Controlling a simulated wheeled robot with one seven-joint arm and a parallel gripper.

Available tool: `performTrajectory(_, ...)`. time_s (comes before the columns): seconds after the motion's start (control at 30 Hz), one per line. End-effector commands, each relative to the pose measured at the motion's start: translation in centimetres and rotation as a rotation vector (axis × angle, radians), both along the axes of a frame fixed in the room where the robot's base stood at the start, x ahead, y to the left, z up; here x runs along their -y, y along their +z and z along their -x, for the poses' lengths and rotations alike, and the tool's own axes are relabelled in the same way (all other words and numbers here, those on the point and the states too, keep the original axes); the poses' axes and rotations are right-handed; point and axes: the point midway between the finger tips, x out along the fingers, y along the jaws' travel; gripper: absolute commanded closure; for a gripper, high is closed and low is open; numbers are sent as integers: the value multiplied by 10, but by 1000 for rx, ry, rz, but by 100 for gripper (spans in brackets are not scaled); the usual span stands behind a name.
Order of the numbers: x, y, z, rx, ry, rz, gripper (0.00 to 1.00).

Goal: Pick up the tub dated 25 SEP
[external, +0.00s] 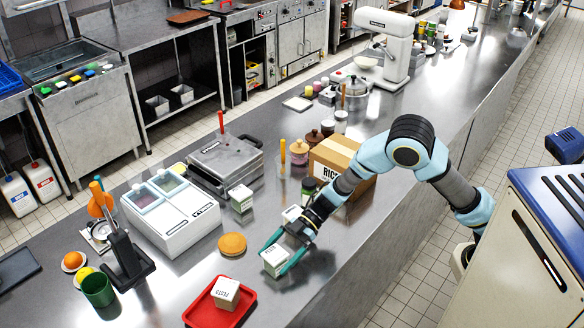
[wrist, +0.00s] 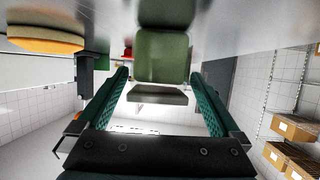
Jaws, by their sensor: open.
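My gripper (external: 274,263) is open low over the counter, its teal fingers on either side of a small white boxy tub (external: 272,258). In the wrist view, my gripper (wrist: 160,72) has a dark greenish block-like thing (wrist: 163,55) between its fingers, with gaps visible at both sides. Another white tub (external: 225,291) marked PESTO is on a red tray (external: 194,316). A third tub (external: 241,195) stands by the grey press, and a pale one (external: 292,212) is partly hidden behind my gripper. No date is readable on any tub.
A round orange-brown disc (external: 232,244) lies left of my gripper and shows in the wrist view (wrist: 42,40). A cardboard box (external: 337,153) and a dark jar (external: 308,187) stand close behind my wrist. Bare counter lies to the right of the red tray.

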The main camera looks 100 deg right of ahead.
Motion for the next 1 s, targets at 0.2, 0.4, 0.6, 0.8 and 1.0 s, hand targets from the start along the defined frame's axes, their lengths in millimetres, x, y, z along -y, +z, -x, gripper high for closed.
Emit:
performTrajectory(0.2, -16, -10, -23, -1, 2, 0, 0)
performTrajectory(0.4, -19, -13, -27, 0, -1, 0, 0)
performTrajectory(0.6, -19, -13, -27, 0, -1, 0, 10)
performTrajectory(0.8, -19, -13, -26, 0, -1, 0, 33)
performTrajectory(1.0, -19, -13, -26, 0, -1, 0, 55)
